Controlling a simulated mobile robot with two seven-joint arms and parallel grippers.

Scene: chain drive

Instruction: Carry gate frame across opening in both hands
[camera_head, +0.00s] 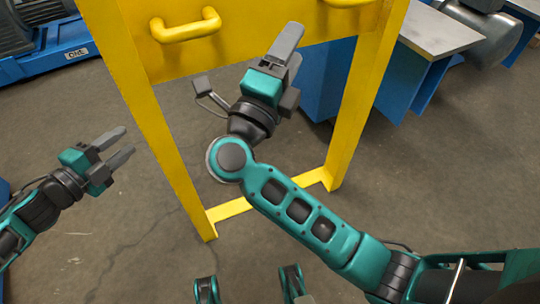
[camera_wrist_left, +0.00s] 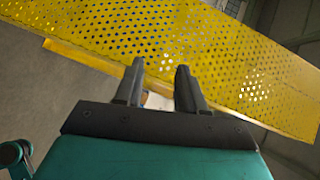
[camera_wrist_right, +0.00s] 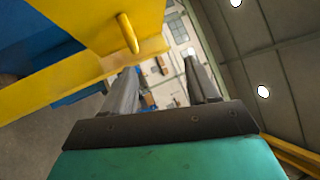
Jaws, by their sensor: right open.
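The yellow gate frame (camera_head: 152,124) stands upright on the floor before me, with two legs, a low crossbar and an upper panel. Its left handle (camera_head: 186,27) and right handle (camera_head: 345,2) are on the panel; the right one is cut by the top edge. My left gripper (camera_head: 122,143) is open and empty, left of the frame's left leg. My right gripper (camera_head: 290,48) is open and empty near the panel, between the handles. In the right wrist view a yellow handle (camera_wrist_right: 128,33) shows beyond the left finger. Neither gripper touches a handle.
A yellow perforated panel (camera_wrist_left: 225,60) spans the left wrist view; I cannot tell whether it belongs to the frame. Blue machinery with a metal plate (camera_head: 440,32) stands behind at right. A motor on a blue base (camera_head: 60,63) is at upper left.

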